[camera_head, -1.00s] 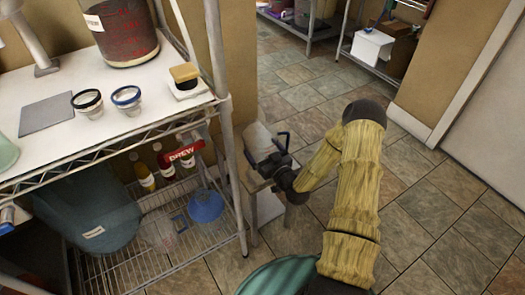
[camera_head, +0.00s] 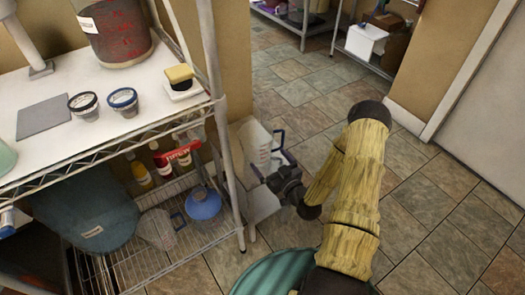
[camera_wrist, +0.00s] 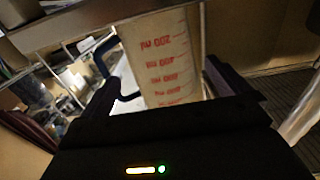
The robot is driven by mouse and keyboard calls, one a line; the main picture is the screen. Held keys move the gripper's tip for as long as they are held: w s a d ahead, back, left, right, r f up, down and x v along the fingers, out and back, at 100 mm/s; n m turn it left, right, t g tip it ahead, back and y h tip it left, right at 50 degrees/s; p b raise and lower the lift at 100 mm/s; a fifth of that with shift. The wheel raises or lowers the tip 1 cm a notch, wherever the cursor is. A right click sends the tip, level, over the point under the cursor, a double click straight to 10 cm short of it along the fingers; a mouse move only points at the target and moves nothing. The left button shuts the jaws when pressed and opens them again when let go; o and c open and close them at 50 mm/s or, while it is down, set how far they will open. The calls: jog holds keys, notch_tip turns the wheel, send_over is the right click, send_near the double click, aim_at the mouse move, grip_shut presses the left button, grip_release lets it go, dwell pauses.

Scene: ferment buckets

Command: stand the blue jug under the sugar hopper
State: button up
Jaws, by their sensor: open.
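A clear jug with red volume marks and a blue handle (camera_head: 262,148) stands on a small surface beside the shelf unit's right post. In the wrist view the jug (camera_wrist: 168,62) fills the middle, its red marks upside down and its blue handle on the left. My gripper (camera_head: 272,167) is open right at the jug, its fingers to either side of the body in the wrist view. Whether they touch it I cannot tell. A second clear jug with a dark handle (camera_head: 157,229) is on the lower wire shelf. I cannot make out a sugar hopper for certain.
The shelf unit's white top (camera_head: 50,139) bears two small tubs, a grey plate, a sponge on a dish and a large red-filled container (camera_head: 115,32). The lower shelf holds bottles, a blue round vessel (camera_head: 203,205) and a large dark blue container (camera_head: 85,210). Tiled floor is clear on the right.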

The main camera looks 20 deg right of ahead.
jog(key=v, duration=0.4)
jog(key=shift+s, duration=0.1)
dwell(0.4)
jog(key=w+n+g, duration=0.1)
jog(key=g, duration=0.1)
jog(key=w+a+n+g, duration=0.1)
jog(key=shift+a+r+g+y, duration=0.2)
jog(key=shift+a+g+y, duration=0.15)
jog(key=shift+g+y, duration=0.05)
jog(key=s+a+r+m+g+h, duration=0.3)
jog(key=s+r+m+g+h, duration=0.2)
jog(key=s+r+g, duration=0.5)
jog(key=s+r+h, duration=0.1)
jog(key=s+r, duration=0.5)
jog(key=r, duration=0.1)
jog(key=shift+g, duration=0.4)
